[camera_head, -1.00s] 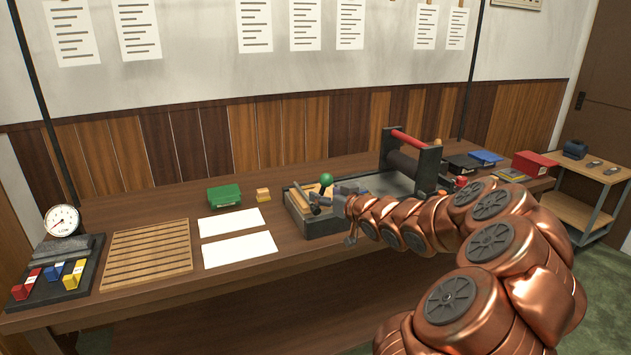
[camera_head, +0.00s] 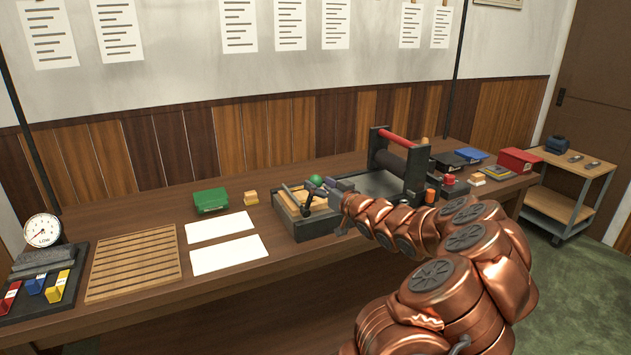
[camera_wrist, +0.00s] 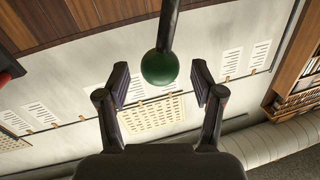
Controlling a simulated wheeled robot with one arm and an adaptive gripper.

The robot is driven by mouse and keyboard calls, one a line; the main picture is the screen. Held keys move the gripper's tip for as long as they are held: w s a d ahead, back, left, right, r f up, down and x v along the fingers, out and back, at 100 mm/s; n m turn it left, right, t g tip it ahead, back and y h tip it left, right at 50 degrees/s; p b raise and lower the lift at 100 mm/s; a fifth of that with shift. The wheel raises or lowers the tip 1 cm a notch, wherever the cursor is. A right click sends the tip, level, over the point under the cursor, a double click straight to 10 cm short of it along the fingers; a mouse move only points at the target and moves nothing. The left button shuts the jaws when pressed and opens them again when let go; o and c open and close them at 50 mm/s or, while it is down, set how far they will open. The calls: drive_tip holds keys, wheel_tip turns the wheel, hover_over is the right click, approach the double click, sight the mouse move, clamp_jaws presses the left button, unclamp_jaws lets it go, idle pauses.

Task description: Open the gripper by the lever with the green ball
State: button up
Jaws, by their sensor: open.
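The green ball (camera_head: 316,180) tops the lever on a dark device with a wooden tray (camera_head: 300,205), in the middle of the bench. In the wrist view the green ball (camera_wrist: 160,68) hangs on a dark rod, the lever (camera_wrist: 168,28), centred just ahead of and between my fingertips. My gripper (camera_wrist: 160,85) is open, one finger on each side of the ball, with visible gaps. In the head view my gripper (camera_head: 325,187) is small beside the device and partly overlaps it, so contact cannot be told there.
A roller press (camera_head: 400,160) with a red bar stands to the right of the device. A slatted rack (camera_head: 135,263) is further left. A cart (camera_head: 570,190) stands at right.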

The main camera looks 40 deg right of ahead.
drive_tip(key=shift+w+d, duration=0.15)
drive_tip(key=shift+w, duration=1.1)
drive_tip(key=shift+c, duration=0.4)
clamp_jaws()
